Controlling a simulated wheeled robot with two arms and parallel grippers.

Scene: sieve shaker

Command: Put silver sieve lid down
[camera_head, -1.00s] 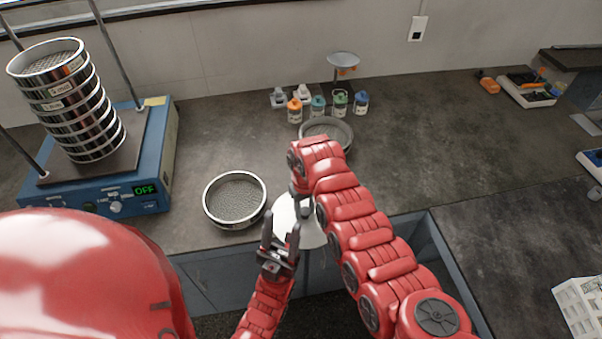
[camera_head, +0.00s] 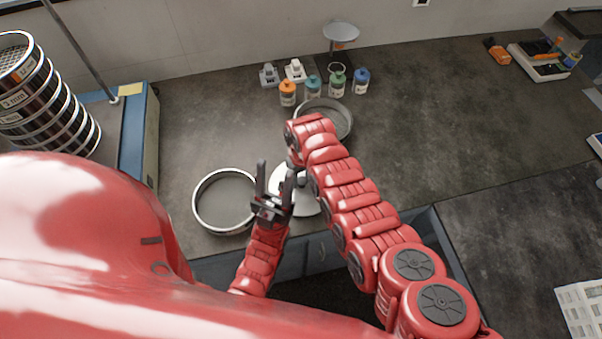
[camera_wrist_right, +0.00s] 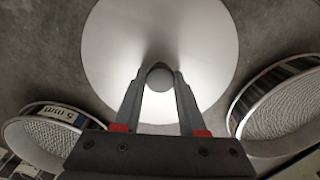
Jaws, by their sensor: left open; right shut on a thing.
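The silver sieve lid (camera_head: 306,205) is a pale round disc near the counter's front edge, partly hidden by my arms in the head view. In the right wrist view the lid (camera_wrist_right: 160,28) shows its round knob (camera_wrist_right: 160,79) between the two fingers. My right gripper (camera_wrist_right: 160,78) is shut on that knob. In the head view my right gripper (camera_head: 297,172) is mostly hidden by its own wrist. I cannot tell whether the lid touches the counter. My left gripper (camera_head: 276,170) is open and empty, just left of the lid, its fingers pointing away.
An open sieve (camera_head: 199,211) lies left of the lid, and another (camera_head: 345,122) lies behind my right wrist. Bottles (camera_head: 313,90) and a small scale (camera_head: 340,33) stand farther back. The sieve stack (camera_head: 45,108) on the blue shaker (camera_head: 149,140) is at left.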

